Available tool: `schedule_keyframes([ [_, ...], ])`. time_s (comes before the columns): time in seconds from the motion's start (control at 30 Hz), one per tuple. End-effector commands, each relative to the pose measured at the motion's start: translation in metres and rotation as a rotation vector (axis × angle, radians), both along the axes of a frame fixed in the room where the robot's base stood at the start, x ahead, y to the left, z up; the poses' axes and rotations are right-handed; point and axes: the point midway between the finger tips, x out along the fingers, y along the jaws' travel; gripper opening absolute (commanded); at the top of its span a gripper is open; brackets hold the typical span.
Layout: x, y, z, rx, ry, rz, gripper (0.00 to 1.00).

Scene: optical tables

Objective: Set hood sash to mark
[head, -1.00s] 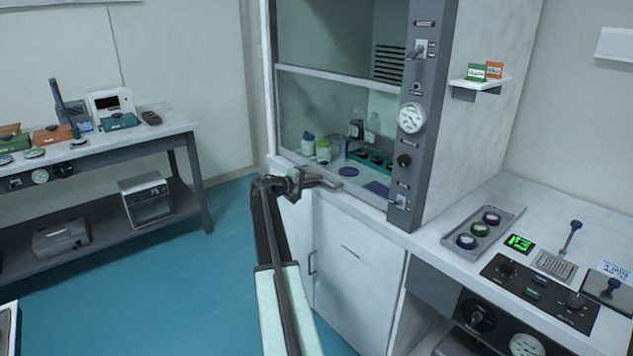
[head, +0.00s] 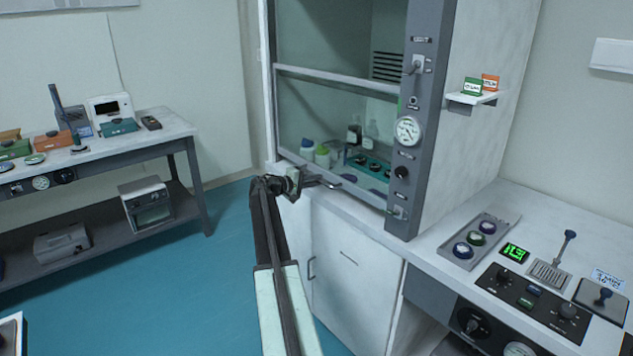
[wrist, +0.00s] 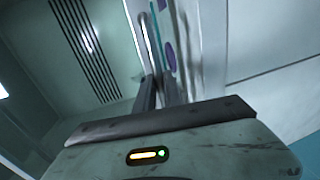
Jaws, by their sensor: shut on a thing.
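The fume hood's sash (head: 330,115) is a clear pane with a pale top rail, set in the hood (head: 423,120) and partly lowered. My gripper (head: 325,182) is at the sash's lower edge, near the hood's front sill. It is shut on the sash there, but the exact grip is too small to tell. In the wrist view, my two fingers (wrist: 160,90) reach up close together towards a thin pale edge. I cannot make out a sash mark in either view.
Bottles (head: 354,135) and small discs stand inside the hood. The hood's right post bears a gauge (head: 408,130) and switches. A bench (head: 465,212) with a tray of discs and a control panel is at right. A side table (head: 150,142) is at left, with clear floor between.

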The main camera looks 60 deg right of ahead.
Motion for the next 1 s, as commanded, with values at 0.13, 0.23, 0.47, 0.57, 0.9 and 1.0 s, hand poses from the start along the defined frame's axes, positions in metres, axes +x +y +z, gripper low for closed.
schedule_keyframes([
  [0.13,0.001,0.002,0.052,-0.001,0.003,-0.001,0.0],
  [0.23,0.001,0.002,0.085,-0.001,0.003,-0.001,0.0],
  [0.47,0.001,0.002,0.167,-0.001,0.002,0.0,0.0],
  [0.57,0.001,0.002,0.204,-0.001,0.002,0.0,0.0],
  [0.9,0.001,0.001,0.318,0.0,0.002,0.0,0.0],
  [1.0,0.001,0.001,0.34,-0.001,0.001,0.0,0.0],
])
